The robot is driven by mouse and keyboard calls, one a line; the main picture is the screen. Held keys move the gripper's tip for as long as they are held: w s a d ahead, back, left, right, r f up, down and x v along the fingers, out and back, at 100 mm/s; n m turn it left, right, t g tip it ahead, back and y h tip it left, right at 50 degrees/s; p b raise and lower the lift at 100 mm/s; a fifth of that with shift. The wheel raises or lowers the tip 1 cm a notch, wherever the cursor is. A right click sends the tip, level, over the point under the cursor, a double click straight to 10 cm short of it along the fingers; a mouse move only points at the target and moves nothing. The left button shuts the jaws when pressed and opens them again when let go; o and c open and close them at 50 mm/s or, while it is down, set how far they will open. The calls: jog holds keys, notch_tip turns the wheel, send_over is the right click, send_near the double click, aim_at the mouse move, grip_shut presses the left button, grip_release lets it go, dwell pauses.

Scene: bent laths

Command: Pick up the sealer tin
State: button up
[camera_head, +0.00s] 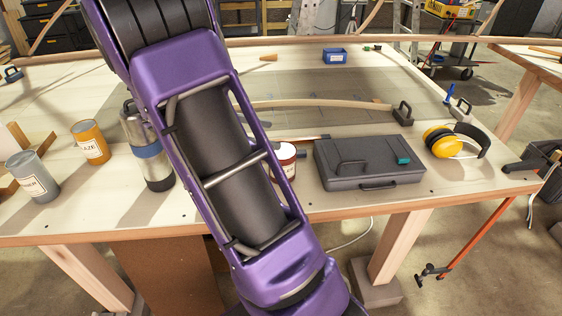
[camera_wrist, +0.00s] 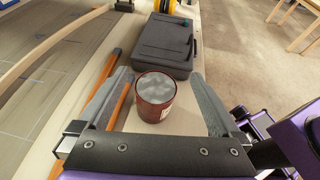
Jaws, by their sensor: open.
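A dark red tin (camera_wrist: 155,97) with a pale grey lid stands upright in the wrist view, between the spread fingers of my gripper (camera_wrist: 161,76). Gaps show on both sides of it. In the head view the same tin (camera_head: 289,153) is partly hidden behind my arm, and its white label cannot be read. It may be the sealer tin. A grey tin (camera_head: 34,185) and an orange tin (camera_head: 93,150), whose label seems to read GLAZE, stand at the left. My gripper is hidden in the head view.
A dark grey case (camera_head: 369,162) lies close right of the red tin; it also shows ahead in the wrist view (camera_wrist: 165,45). A steel flask (camera_head: 147,150) stands left of my arm. An orange-handled tool (camera_wrist: 117,103) lies beside the left finger. Yellow ear defenders (camera_head: 443,142) lie farther right.

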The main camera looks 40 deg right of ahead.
aim_at(291, 156)
notch_tip(291, 156, down, 6)
jog(key=shift+f+b, duration=0.1)
jog(key=shift+b, duration=0.3)
jog(key=shift+x, duration=0.95)
jog(key=shift+b+x, duration=0.35)
jog(key=shift+x, duration=2.45)
jog(key=shift+w, duration=0.15)
jog(key=c, duration=1.4)
